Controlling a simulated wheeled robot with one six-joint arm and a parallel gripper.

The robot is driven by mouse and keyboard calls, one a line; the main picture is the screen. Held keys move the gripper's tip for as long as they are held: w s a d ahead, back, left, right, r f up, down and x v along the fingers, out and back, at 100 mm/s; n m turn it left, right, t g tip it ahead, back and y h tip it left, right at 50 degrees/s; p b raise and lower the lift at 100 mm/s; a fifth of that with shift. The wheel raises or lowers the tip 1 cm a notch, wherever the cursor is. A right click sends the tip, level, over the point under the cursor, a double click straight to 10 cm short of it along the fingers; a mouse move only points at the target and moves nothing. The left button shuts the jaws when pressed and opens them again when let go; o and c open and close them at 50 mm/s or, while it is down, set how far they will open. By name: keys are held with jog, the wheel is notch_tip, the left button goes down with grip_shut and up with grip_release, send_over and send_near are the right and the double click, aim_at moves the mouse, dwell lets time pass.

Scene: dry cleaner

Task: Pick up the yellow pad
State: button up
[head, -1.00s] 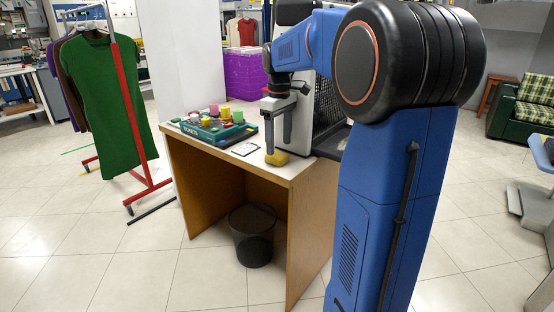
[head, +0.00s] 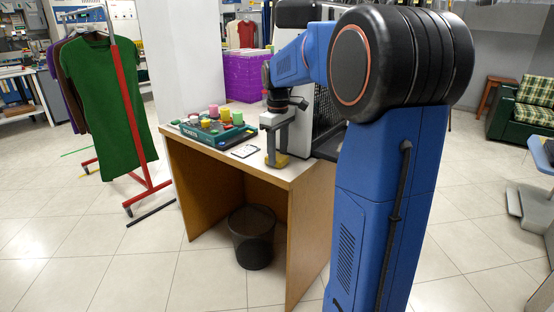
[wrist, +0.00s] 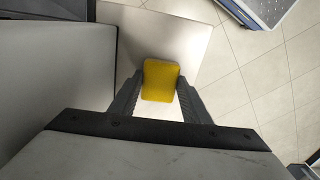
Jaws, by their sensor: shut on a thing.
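The yellow pad (head: 278,160) is at the front right corner of the white desktop (head: 287,174), partly hidden by my fingers in the head view. In the wrist view the yellow pad (wrist: 160,80) lies between my two dark fingers. My gripper (head: 277,153) points down and is shut on the pad, one finger on each side. The gripper also shows in the wrist view (wrist: 160,95). I see no clear gap between the pad and the desktop.
A teal ticket box (head: 212,129) with colored spools and a small white card (head: 244,151) are left of my gripper. A tall grey machine (head: 301,125) stands close behind it. A black waste bin (head: 252,235) is under the desk.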

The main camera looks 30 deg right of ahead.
notch_tip(320, 180, up, 7)
jog(key=shift+a+r, duration=0.1)
jog(key=shift+a, duration=0.05)
jog(key=s+a, duration=0.3)
jog(key=a, duration=0.6)
jog(key=s+a, duration=0.3)
jog(key=a, duration=0.6)
jog(key=shift+s+a, duration=0.25)
jog(key=shift+s, duration=0.15)
